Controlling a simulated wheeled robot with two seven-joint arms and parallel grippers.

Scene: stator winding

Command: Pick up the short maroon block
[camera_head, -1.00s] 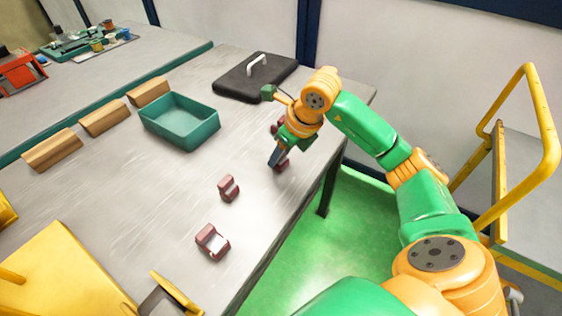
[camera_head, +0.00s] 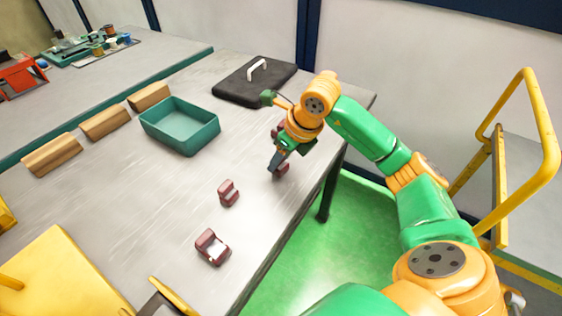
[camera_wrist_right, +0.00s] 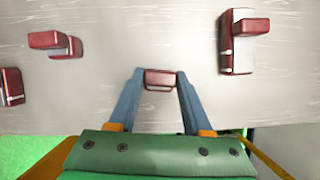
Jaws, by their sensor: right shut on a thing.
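My right gripper (camera_wrist_right: 160,80) is shut on a small maroon block (camera_wrist_right: 160,78), with one blue-grey finger at each side of it. In the head view my right gripper (camera_head: 277,160) is low over the right side of the grey table, and the held block (camera_head: 283,168) shows partly behind its fingers. I cannot tell whether the block touches the table. Other maroon blocks lie apart from it: one nearer (camera_head: 228,193), one nearest with a pale face (camera_head: 212,246), and one partly hidden behind the gripper (camera_head: 276,130).
A teal tray (camera_head: 180,124) stands on the table (camera_head: 130,205), with several wooden blocks (camera_head: 104,122) to its left. A black slab with a white handle (camera_head: 240,85) lies at the back. The table's right edge is close to my gripper. A yellow-railed cart (camera_head: 545,150) stands right.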

